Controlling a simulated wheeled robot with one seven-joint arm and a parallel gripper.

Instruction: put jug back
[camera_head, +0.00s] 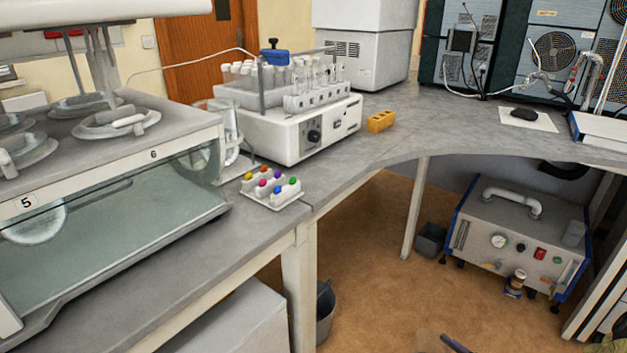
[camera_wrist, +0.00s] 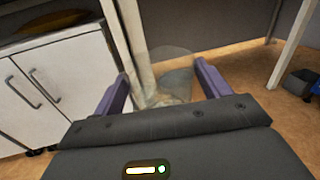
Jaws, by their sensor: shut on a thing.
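My gripper (camera_wrist: 162,88) shows in the wrist view with its two purple fingers apart, one on each side of a clear see-through jug (camera_wrist: 160,64). It is shut on the jug, which is hard to make out against the floor and a table leg behind it. In the head view, a clear glass vessel (camera_head: 230,143) stands on the bench between the water bath and the tube-rack machine. The held jug is not clearly seen there.
The water bath (camera_head: 110,205) fills the left bench. The white tube-rack machine (camera_head: 305,133), a tray of coloured caps (camera_head: 282,203) and a yellow block (camera_head: 381,121) are on the bench. The bench (camera_head: 430,115) right of the yellow block is clear. A grey bucket (camera_head: 325,312) stands on the floor.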

